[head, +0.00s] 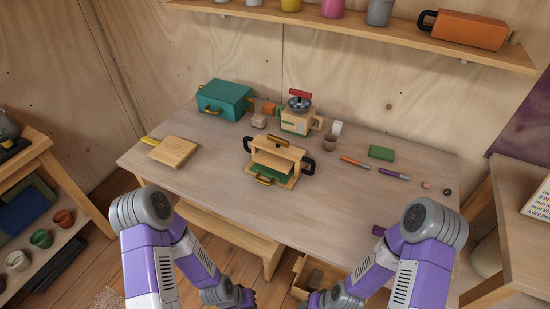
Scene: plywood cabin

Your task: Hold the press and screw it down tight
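The press (288,157) appears to be the light wooden frame near the middle of the table, with black side handles, a brass bar on top and another low in front. A green layer shows inside it. My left gripper (243,298) and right gripper (316,299) are low at the bottom of the head view, in front of the table and well apart from the press. They are small, dark and partly cut off, so I cannot see whether their fingers are open or shut. Nothing is visibly held.
Behind the press stands a wooden box with a red-handled top (299,112). A teal case (225,99) and wooden board (174,151) are to the left. A green block (381,153), small cup (330,143) and markers (394,174) are to the right.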

